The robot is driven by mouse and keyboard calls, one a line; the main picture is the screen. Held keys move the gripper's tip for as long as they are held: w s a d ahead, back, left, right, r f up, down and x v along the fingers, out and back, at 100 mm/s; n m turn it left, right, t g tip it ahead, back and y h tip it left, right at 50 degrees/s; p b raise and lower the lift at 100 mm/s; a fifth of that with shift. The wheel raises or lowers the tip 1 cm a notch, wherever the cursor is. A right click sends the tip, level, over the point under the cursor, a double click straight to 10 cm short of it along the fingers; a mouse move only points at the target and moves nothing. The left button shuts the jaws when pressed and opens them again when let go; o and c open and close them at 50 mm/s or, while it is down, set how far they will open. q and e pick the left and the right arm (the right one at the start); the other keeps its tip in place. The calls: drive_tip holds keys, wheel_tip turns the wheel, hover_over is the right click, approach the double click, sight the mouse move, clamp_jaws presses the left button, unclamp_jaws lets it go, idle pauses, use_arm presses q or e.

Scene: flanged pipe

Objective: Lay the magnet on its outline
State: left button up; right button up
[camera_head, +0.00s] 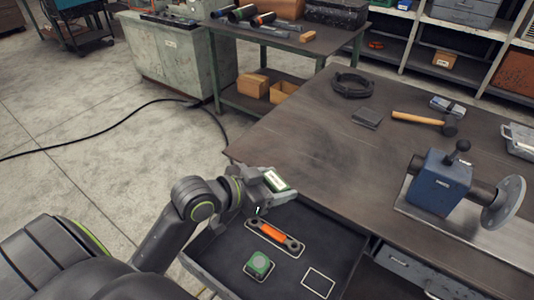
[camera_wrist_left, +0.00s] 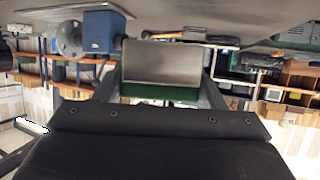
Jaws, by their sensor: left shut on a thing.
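My left gripper (camera_head: 273,184) is shut on a small block, which I take to be the magnet (camera_head: 276,180); it is green with a pale label on top. In the left wrist view the magnet (camera_wrist_left: 163,66) shows a grey metal face and a green side between the two fingers. It is held above the far edge of the open drawer (camera_head: 222,262). An empty white rectangular outline (camera_head: 318,282) is on the dark drawer floor at the near right, apart from the magnet. My right gripper is not in view.
In the drawer, an orange-handled tool (camera_head: 271,234) and a green item with a round pale face (camera_head: 259,264) lie within white outlines. The bench top (camera_head: 310,150) is beside the drawer, with a blue vise-like device (camera_head: 439,184) and a hammer (camera_head: 420,118) on it.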

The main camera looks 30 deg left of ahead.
use_arm(q)
drive_tip(key=w+a+f+n+y, duration=0.3)
drive_tip(key=w+a, duration=0.6)
drive_tip(key=w, duration=0.2)
drive_tip(key=n+t+y, duration=0.1)
drive_tip(key=n+y, duration=0.1)
drive_tip(key=y, duration=0.1)
hover_over(256, 164)
drive_tip(key=shift+w+f, duration=0.15)
drive_tip(key=shift+f+p, duration=0.65)
drive_tip(key=shift+f, duration=4.2)
drive_tip(key=shift+f, duration=0.25)
drive_tip(key=o, duration=1.3)
drive_tip(key=shift+c, duration=0.2)
